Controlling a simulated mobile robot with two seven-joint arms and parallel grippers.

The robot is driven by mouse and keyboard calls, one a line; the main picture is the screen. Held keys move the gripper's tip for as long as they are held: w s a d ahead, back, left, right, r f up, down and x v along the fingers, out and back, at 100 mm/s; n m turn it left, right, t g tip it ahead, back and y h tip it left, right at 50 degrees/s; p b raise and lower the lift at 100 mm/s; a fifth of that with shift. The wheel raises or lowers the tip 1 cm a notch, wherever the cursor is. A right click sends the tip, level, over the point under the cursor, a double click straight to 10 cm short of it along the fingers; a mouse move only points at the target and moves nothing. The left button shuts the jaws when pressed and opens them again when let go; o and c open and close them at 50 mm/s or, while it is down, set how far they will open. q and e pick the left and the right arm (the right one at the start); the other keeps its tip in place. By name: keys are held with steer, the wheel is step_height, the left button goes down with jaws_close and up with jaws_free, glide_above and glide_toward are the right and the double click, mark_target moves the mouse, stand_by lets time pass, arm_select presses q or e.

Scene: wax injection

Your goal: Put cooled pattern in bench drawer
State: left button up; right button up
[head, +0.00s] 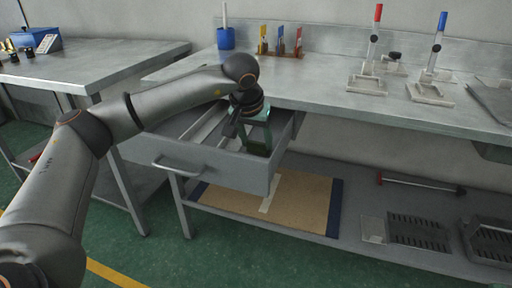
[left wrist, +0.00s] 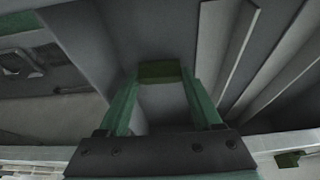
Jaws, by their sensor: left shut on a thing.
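The bench drawer (head: 222,170) is pulled open under the left part of the bench top. My left gripper (head: 259,148) points down into the right part of the drawer, close to its right wall. In the left wrist view its two green fingers (left wrist: 162,88) are shut on a small dark green block, the pattern (left wrist: 161,71). The pattern is at the fingertips, above or near the grey drawer floor; I cannot tell whether it touches. In the head view the pattern is hard to make out between the fingers. My right gripper is not in view.
Pale divider strips (left wrist: 238,55) lie in the drawer beside the gripper. The bench top (head: 320,88) holds a blue cup (head: 226,38), a tool rack (head: 280,50) and two stands with red and blue handles. A lower shelf carries a brown board (head: 300,205).

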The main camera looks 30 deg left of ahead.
arm_select(q)
steer(key=shift+f, duration=0.6)
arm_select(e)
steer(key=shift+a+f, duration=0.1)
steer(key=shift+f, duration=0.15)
arm_select(q)
steer(key=o, duration=1.5)
steer(key=shift+p+v, duration=1.8)
steer(key=shift+v, duration=4.25)
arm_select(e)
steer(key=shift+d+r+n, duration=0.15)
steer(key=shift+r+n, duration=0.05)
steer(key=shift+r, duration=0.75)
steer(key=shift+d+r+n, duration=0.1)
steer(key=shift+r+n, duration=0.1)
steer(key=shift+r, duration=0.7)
arm_select(q)
steer(key=shift+s, duration=0.1)
